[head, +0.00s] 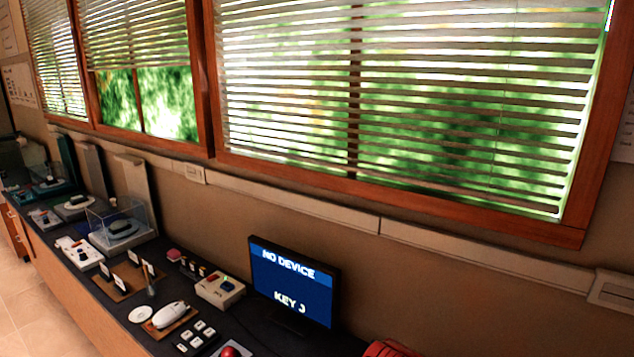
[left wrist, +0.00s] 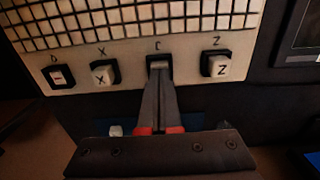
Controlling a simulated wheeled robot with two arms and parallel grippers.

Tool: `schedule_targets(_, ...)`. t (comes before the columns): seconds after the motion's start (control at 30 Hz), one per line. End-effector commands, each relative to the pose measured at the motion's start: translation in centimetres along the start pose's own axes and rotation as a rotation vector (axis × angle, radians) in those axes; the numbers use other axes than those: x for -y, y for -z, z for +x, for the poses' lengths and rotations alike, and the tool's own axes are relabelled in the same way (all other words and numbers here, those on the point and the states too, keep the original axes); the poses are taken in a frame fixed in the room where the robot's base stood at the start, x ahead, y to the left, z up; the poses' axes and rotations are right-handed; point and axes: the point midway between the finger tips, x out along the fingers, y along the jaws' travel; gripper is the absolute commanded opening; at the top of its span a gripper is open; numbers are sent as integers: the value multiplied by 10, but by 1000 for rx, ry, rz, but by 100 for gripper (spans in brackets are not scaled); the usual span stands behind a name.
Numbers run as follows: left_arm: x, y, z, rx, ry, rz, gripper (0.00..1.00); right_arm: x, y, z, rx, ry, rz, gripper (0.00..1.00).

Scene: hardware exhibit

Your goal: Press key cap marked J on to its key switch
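In the left wrist view my left gripper (left wrist: 159,82) reaches up to a dark square key switch housing (left wrist: 150,63) in the middle of a row on a pale panel. The mark above that housing looks like a C or r, possibly a J seen askew. The long fingers lie close together, with their tips at the housing's lower edge. A small grey-brown surface (left wrist: 159,62) shows at the tips; I cannot tell whether it is a cap or a bare switch. No cap marked J is clearly readable. Neither gripper shows in the head view.
In the head view a monitor (head: 293,282) reads "NO DEVICE" and "KEY J". A dark counter carries several exhibits, including a clear case (head: 120,226) and white mouse (head: 169,315).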

Motion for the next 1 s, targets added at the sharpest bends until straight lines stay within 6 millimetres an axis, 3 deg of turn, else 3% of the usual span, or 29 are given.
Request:
schedule_targets(0.23,0,0,-6,1,0,0,0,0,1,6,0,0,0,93)
schedule_targets(1.0,1,1,-58,-2,0,-1,0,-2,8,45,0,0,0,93)
